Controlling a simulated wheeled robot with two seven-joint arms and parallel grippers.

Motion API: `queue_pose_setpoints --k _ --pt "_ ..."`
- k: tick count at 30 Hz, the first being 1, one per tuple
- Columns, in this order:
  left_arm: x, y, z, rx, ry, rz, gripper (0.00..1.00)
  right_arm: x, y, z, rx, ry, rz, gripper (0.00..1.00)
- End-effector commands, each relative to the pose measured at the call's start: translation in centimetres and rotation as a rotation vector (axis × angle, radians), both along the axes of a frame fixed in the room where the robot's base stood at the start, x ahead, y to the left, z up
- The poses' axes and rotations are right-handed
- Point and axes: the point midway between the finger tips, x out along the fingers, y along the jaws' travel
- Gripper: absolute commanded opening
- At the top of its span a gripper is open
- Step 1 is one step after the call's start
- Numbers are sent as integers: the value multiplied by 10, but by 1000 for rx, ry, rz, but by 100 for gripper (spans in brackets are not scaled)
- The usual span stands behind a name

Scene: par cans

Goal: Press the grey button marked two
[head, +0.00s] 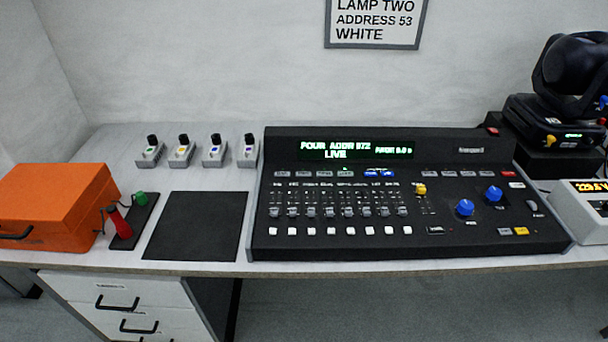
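A black lighting console (400,248) stands on the worktop right of centre. A row of small grey buttons (281,174) runs along its upper left, ending in two blue lit buttons (379,173). More small grey buttons (466,173) run along the upper right. The button marks are too small to read, so I cannot tell which one is marked two. The green display (355,149) seems to read "FOUR", an address and "LIVE". Neither of my grippers is in view.
A wall sign (374,20) reads "LAMP TWO ADDRESS 53 WHITE". Several small switch units (215,155) stand behind a bare black mat (196,226). An orange case (50,200) is at left, beside a red-handled device (119,222). A black lamp (570,75) and a grey meter box (590,225) are at right.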

Motion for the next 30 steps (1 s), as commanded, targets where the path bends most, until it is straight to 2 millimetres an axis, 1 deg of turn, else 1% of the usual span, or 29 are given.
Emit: queue_pose_setpoints --k 4,5,6,11,30 --pt "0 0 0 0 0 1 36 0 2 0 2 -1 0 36" --pt "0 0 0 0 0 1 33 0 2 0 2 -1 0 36" --pt "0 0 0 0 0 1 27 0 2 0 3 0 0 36" --pt "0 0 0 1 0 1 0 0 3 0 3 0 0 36" --pt "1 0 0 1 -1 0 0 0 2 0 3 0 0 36"
